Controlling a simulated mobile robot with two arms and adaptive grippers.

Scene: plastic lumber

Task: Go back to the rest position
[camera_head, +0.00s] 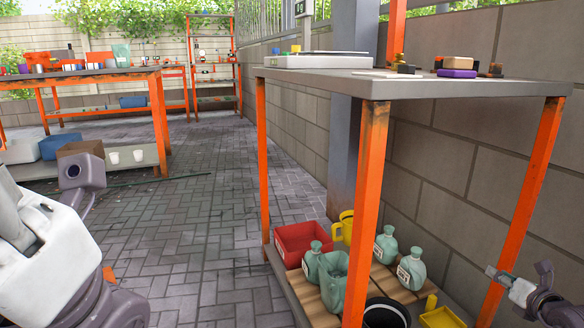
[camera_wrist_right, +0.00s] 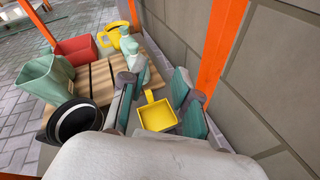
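My right gripper (camera_head: 497,276) is at the lower right of the head view, beside the front right orange leg of the near table. In the right wrist view its two teal-padded fingers (camera_wrist_right: 156,102) are spread apart with nothing gripped between them. A yellow scoop (camera_wrist_right: 157,114) shows beyond the fingers, on the lower shelf; it also shows in the head view (camera_head: 441,317). Links of my left arm fill the lower left of the head view, but its fingers do not show.
The near table (camera_head: 430,88) has a lower shelf (camera_head: 312,300) holding a red bin (camera_head: 300,243), a yellow watering can (camera_head: 345,225), several green bottles (camera_head: 411,269) and a black pot (camera_head: 387,313). A far workbench (camera_head: 90,77) stands at left.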

